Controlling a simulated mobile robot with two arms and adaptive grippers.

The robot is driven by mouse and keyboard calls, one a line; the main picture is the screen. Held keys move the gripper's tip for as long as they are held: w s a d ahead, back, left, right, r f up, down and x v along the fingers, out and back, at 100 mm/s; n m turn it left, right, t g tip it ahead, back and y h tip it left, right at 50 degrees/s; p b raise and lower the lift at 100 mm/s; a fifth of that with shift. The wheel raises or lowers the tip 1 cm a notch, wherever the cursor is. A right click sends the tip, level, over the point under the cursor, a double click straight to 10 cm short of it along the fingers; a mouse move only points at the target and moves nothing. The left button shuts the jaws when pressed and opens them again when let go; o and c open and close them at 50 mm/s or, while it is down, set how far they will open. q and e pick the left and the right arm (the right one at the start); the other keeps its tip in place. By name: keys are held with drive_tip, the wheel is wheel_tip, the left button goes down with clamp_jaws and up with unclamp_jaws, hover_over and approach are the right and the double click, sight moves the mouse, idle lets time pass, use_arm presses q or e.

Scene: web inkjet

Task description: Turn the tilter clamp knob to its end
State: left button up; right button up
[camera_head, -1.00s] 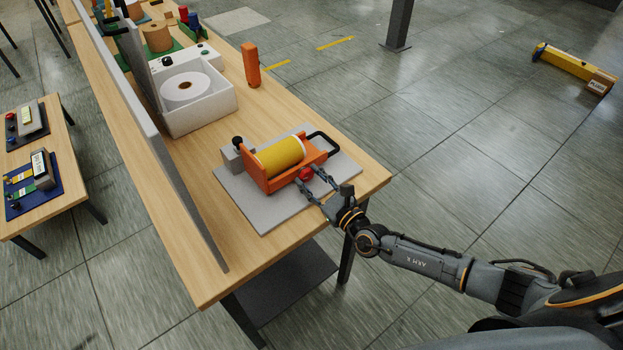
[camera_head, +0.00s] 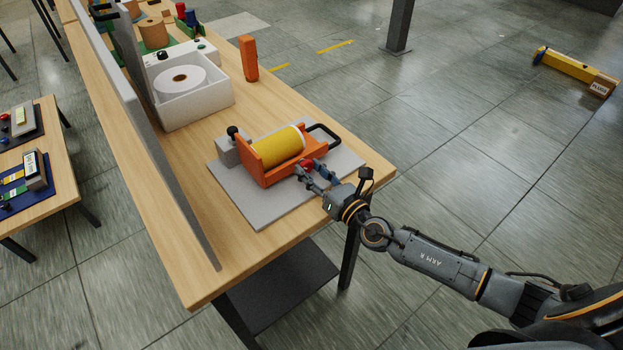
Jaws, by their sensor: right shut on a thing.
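The orange tilter (camera_head: 253,165) holds a yellow roll (camera_head: 278,147) and stands on a grey plate (camera_head: 239,206) at the near end of the wooden table. Its red clamp knob (camera_head: 307,163) is on the side facing my right arm. My right gripper (camera_head: 306,170) is shut on the red knob, and its fingers hide part of it. My left gripper is not in view.
A black handle (camera_head: 327,129) sticks out at the tilter's right end. A black knob (camera_head: 233,131) on a grey block is at its left. A white tray with a roll (camera_head: 197,108), an orange block (camera_head: 248,58) and a grey divider (camera_head: 172,165) stand on the table.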

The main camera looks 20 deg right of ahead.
drive_tip(key=m+b, duration=0.1)
drive_tip(key=m, duration=0.2)
drive_tip(key=shift+f+m+b, duration=0.1)
drive_tip(key=shift+m+b, duration=0.3)
drive_tip(key=m, duration=0.4)
drive_tip(key=shift+d+b, duration=0.1)
drive_tip(key=shift+b, duration=0.3)
drive_tip(key=shift+m, duration=0.3)
drive_tip(key=o, duration=1.2)
